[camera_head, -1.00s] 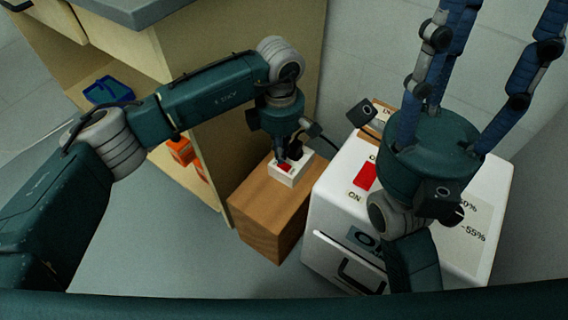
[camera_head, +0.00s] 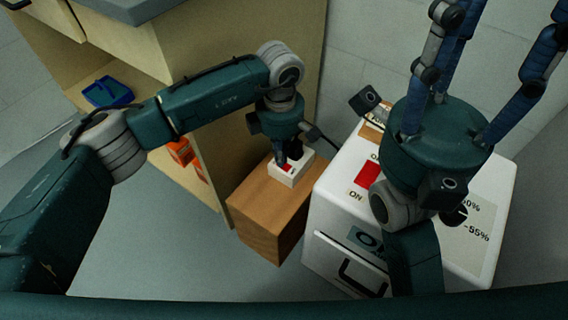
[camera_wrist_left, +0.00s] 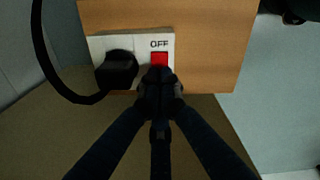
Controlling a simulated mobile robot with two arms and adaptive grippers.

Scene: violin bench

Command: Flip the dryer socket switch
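The dryer socket (camera_head: 303,172) is a white block on top of a wooden post in the middle of the head view. Its red switch (camera_wrist_left: 159,60) shows in the left wrist view below the word OFF, with a black plug (camera_wrist_left: 116,70) beside it. My left gripper (camera_wrist_left: 160,82) has its dark fingers drawn together, with the tips at the lower edge of the red switch. They hide its lower part; contact is unclear. In the head view the left gripper (camera_head: 281,158) points down at the socket. My right gripper (camera_head: 488,45) has its blue fingers spread upward; their tips are out of frame.
The white dryer box (camera_head: 330,205) stands right of the wooden post (camera_head: 262,212), with its own red switch (camera_head: 367,174) marked ON. A wooden cabinet (camera_head: 215,110) is close behind my left arm. A blue tray (camera_head: 107,92) and orange boxes (camera_head: 180,152) sit on its shelves.

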